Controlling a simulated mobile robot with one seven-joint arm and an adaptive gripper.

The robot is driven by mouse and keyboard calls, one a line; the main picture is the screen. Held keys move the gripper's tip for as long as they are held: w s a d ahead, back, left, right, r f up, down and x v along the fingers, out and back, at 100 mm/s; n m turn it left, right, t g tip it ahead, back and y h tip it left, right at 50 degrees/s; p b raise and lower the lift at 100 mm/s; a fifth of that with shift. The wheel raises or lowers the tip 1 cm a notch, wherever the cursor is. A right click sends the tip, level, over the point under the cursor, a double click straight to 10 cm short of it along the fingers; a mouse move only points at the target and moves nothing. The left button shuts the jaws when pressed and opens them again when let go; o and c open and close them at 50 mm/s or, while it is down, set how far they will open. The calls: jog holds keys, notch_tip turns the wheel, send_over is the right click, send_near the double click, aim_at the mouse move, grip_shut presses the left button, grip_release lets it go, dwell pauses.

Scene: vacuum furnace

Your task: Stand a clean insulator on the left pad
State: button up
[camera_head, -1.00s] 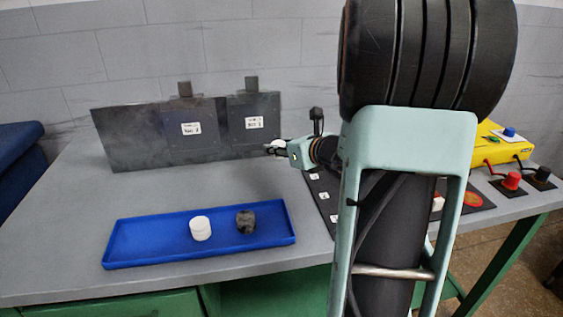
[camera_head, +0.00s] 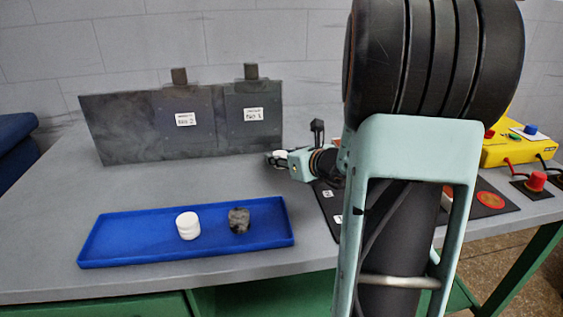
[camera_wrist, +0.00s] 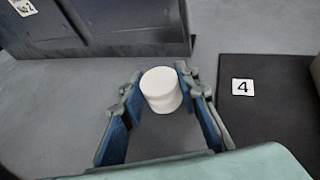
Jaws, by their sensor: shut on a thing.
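My gripper (camera_wrist: 158,88) is shut on a white, ribbed, round insulator (camera_wrist: 162,90), which shows no dark stain. In the head view my gripper (camera_head: 276,158) is small, near the lower right corner of the dark panels. A second white insulator (camera_head: 188,226) stands in the blue tray (camera_head: 130,245). A dark, blotched insulator (camera_head: 239,221) is to its right in the tray. I cannot pick out the left pad in these views. The wrist view does not settle whether the held insulator touches the table.
Dark upright panels (camera_head: 125,130) with white labels stand at the back of the grey table. A black mat (camera_wrist: 265,120) with a label 4 lies right of my gripper. A yellow box (camera_head: 505,150) and red knob (camera_head: 537,181) are far right.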

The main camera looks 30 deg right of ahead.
jog(key=shift+f, duration=0.15)
jog(key=o, duration=1.2)
